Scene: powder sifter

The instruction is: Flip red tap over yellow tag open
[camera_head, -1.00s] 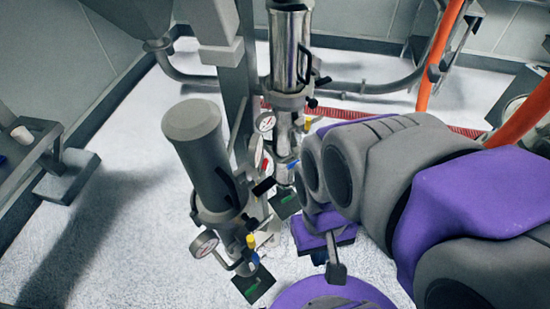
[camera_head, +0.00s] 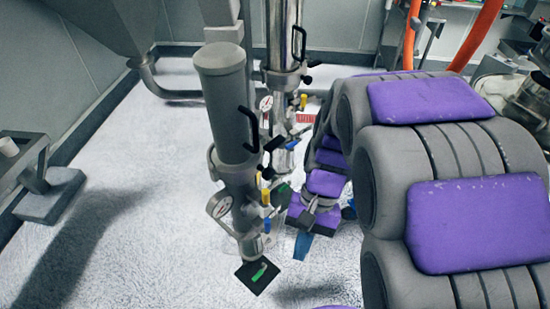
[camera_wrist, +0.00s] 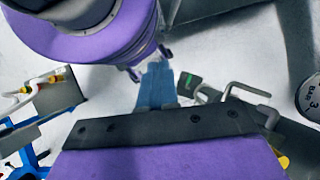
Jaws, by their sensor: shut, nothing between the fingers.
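My gripper (camera_head: 302,246), with blue fingers, points down just right of the lower part of the near grey cylinder unit (camera_head: 225,110). In the wrist view my gripper (camera_wrist: 157,85) is shut and empty, its fingers together above the pale floor. A small yellow part (camera_head: 265,198) sits on the near unit's lower pipe, left of my gripper, and a blue part (camera_head: 267,223) is below it. Another yellow part (camera_head: 303,101) is on the far shiny unit (camera_head: 283,45). I cannot make out a red tap, and my arm hides part of the area between the units.
A pressure gauge (camera_head: 219,205) juts from the near unit. A dark plate with a green strip (camera_head: 260,272) lies below it. In the wrist view, bent metal handles (camera_wrist: 245,90) stand close at right, and a blue frame (camera_wrist: 30,155) is at lower left.

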